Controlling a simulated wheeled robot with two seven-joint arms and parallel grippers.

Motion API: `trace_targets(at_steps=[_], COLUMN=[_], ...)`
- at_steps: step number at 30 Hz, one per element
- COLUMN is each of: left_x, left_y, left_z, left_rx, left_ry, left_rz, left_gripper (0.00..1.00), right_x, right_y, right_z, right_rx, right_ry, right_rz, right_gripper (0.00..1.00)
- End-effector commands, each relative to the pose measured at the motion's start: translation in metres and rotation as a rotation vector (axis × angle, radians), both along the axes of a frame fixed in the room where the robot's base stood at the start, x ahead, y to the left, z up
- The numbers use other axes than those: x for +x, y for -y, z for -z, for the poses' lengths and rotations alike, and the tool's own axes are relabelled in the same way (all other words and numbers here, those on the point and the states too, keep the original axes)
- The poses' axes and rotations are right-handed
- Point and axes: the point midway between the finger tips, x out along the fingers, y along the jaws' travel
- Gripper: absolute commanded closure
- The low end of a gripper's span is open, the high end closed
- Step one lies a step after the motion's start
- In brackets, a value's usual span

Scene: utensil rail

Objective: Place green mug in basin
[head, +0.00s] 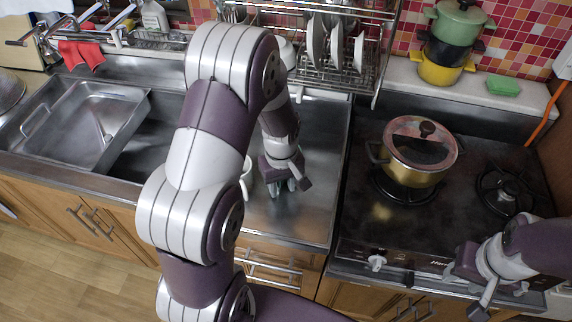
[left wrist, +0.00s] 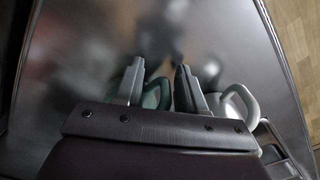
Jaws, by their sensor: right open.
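The green mug (left wrist: 152,97) shows in the left wrist view as a green curved part between and beyond my left fingers; the rest is hidden. I cannot make it out in the head view, where my left arm and hand block that spot. My left gripper (head: 290,184) points down low over the steel counter; its fingers (left wrist: 160,84) stand apart. The steel sink basin (head: 150,135) is at the left in the head view, partly behind my left arm. My right gripper (head: 472,284) is open and empty over the stove's front edge.
A white mug (left wrist: 240,104) stands just right of my left fingers; its edge shows beside my arm in the head view (head: 247,178). A metal tub (head: 75,125) sits in the sink's left part. A lidded pot (head: 412,160) is on the stove (head: 370,220). A dish rack (head: 340,75) hangs behind the counter.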

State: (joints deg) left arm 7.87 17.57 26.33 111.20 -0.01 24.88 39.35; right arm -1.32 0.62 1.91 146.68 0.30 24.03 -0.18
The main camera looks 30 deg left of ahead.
Motion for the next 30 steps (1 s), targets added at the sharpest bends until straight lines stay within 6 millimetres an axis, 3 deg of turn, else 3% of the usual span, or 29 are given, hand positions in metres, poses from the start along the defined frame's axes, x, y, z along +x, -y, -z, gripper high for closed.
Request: trace_targets(at_steps=[1,3,19,26,30], left_x=[0.0,0.0,0.001,0.002,-0.005], left_y=[0.0,0.0,0.0,0.001,0.035], left_z=[0.0,0.0,-0.007,-0.045,-0.062], left_rx=[0.0,0.0,0.001,0.001,0.0], left_ry=[0.0,0.0,0.002,0.006,0.004], left_rz=[0.0,0.0,0.0,0.001,0.008], left_gripper=[0.78,1.0,1.0,1.0,1.0], right_x=[0.0,0.0,0.0,0.0,0.0], right_y=[0.0,0.0,0.0,0.0,0.0], right_z=[0.0,0.0,0.0,0.001,0.004], right_rx=[0.0,0.0,0.0,0.0,0.0], right_ry=[0.0,0.0,0.0,0.0,0.0], right_rz=[0.0,0.0,0.0,0.0,0.0], right_gripper=[0.57,0.57,0.57,0.57,0.57])
